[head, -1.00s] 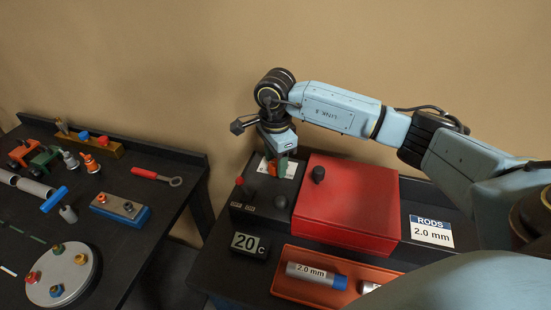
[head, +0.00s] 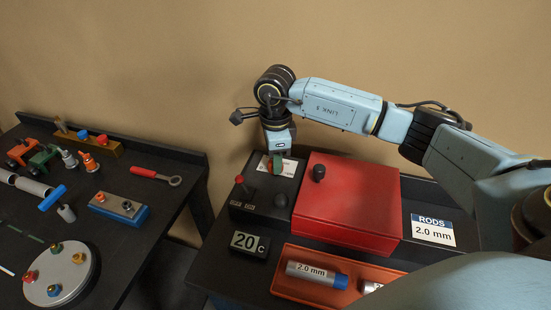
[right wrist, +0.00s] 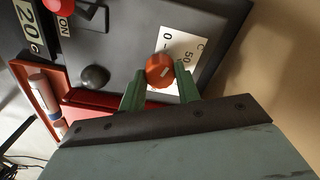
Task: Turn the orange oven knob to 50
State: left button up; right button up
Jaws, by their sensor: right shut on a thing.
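The orange oven knob (right wrist: 160,70) is round with a short pale mark on its face. It sits on the dark control box beside a white label (right wrist: 181,46) with "0" and "50 C" printed on it. My right gripper (right wrist: 161,78) has its green fingers on either side of the knob, shut on it. In the head view, my right gripper (head: 276,165) reaches down onto the oven box (head: 262,208) and hides the knob. The display (head: 250,243) in front of the box reads 20 C. My left gripper is not in view.
A red box with a black knob (head: 340,215) stands right beside the oven box. A red-topped switch (head: 240,181) stands left of the gripper. An orange tray (head: 283,288) with rods lies in front. The left table (head: 140,225) holds tools and parts.

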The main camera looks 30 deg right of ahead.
jog(key=m, duration=0.4)
jog(key=shift+m+b, duration=0.3)
jog(key=shift+m, duration=1.9)
jog(key=shift+r, duration=0.1)
jog(key=o, duration=1)
jog(key=shift+c, duration=0.2)
notch_tip(320, 180, up, 13)
jog(key=shift+r+b, duration=0.15)
jog(key=shift+b, duration=0.3)
